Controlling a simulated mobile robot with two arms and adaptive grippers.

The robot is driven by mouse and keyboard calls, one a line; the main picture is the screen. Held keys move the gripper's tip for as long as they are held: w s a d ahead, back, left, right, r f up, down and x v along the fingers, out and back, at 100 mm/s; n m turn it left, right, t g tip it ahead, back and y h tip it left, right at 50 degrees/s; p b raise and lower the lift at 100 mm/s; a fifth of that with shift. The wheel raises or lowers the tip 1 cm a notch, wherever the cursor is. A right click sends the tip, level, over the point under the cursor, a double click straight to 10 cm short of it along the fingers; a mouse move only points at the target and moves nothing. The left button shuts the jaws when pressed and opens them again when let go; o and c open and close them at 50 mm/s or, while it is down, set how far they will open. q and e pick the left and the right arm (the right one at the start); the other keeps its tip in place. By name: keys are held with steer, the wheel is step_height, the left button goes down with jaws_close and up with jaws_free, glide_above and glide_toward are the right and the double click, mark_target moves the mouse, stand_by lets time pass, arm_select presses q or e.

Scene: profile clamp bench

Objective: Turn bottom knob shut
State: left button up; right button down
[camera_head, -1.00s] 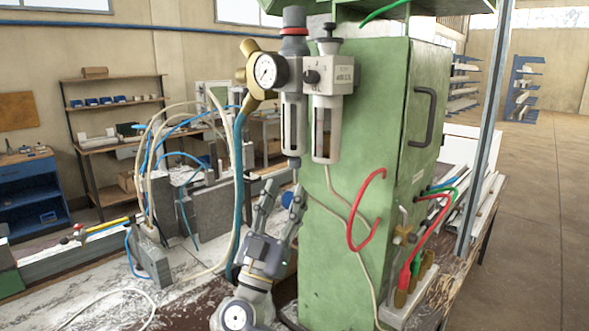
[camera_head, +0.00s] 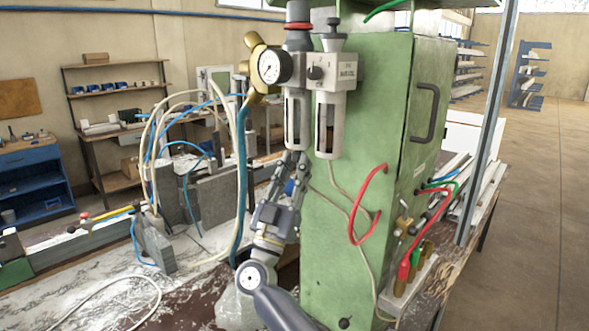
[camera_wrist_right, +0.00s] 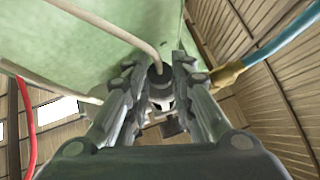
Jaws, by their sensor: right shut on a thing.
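The filter-regulator unit is on the green cabinet (camera_head: 350,230), with a round gauge (camera_head: 268,66) on its left. Its left bowl (camera_head: 297,118) hangs upright, and the bottom knob is at its lower end, mostly hidden by my fingers in the head view. My right gripper (camera_head: 293,162) reaches up from below and is shut on the bottom knob. In the right wrist view the dark bottom knob (camera_wrist_right: 158,75) sits between the two fingers of the right gripper (camera_wrist_right: 160,80). My left gripper is not in view.
A second bowl (camera_head: 327,125) hangs close to the right of the gripper. A blue hose (camera_head: 241,170) runs down on the left, and a thin beige tube (camera_head: 345,205) and a red hose (camera_head: 358,205) run along the cabinet.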

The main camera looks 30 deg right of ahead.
steer(key=shift+s+d+n+t+y+p, duration=0.2)
steer(key=shift+n+t+y+p, duration=1.05)
steer(key=shift+t+y, duration=1.05)
steer(key=shift+s+d+n+t+y+p, duration=0.15)
steer(key=shift+n+t+y+p, duration=0.75)
steer(key=shift+n+t+y, duration=1.35)
steer(key=shift+w+m+g+y, duration=0.1)
steer(key=shift+m+g+y, duration=0.15)
steer(key=shift+m+y, duration=0.4)
steer(key=c, duration=1.4)
jaws_free()
steer(key=shift+o, duration=0.2)
